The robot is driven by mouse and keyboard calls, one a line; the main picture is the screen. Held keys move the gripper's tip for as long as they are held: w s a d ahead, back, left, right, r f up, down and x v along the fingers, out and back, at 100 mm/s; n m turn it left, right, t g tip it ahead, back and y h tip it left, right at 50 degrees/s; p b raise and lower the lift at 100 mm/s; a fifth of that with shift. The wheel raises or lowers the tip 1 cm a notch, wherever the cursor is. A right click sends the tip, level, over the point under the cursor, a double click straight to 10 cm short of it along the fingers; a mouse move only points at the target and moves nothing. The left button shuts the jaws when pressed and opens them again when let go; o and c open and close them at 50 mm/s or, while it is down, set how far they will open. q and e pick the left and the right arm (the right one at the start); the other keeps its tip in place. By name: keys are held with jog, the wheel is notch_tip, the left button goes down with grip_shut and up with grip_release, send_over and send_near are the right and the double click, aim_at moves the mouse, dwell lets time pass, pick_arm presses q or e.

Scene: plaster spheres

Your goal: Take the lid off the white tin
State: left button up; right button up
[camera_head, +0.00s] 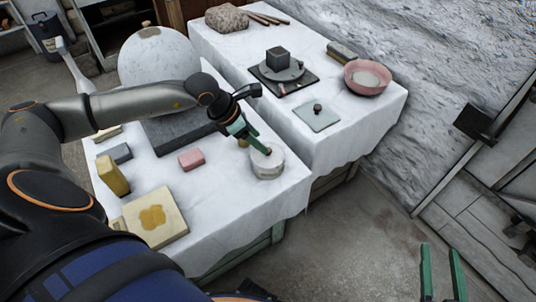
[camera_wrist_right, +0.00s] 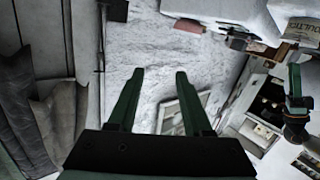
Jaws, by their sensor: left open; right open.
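The white tin (camera_head: 268,165) is a short round tin near the right edge of the front white-clothed table in the head view. A small dark spot or knob shows on its top. My left gripper (camera_head: 257,143) is open, its green fingers over the tin's top; whether they touch it I cannot tell. My right gripper (camera_head: 441,274) is open and empty, low at the right of the head view, away from the tables. Its green fingers also show in the right wrist view (camera_wrist_right: 155,85).
On the front table (camera_head: 285,199) are a large plaster sphere (camera_head: 158,58), a pink block (camera_head: 191,158), a yellow block (camera_head: 113,176) and a cream board (camera_head: 155,217). The back table (camera_head: 385,107) holds a pink bowl (camera_head: 367,78), a pale green plate (camera_head: 317,116) and a dark turntable (camera_head: 281,72).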

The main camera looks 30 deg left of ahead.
pick_arm(q)
jog(key=b+x, duration=0.1)
jog(key=x, duration=0.4)
jog(key=shift+f, duration=0.2)
pick_arm(e)
notch_tip(320, 180, up, 7)
jog(key=n+t+y, duration=0.1)
jog(key=t, duration=0.1)
jog(key=shift+a+t+y, duration=0.2)
jog(key=shift+t+y, duration=0.1)
jog(key=shift+w+f, duration=0.1)
pick_arm(q)
jog(key=shift+s, duration=0.1)
grip_shut()
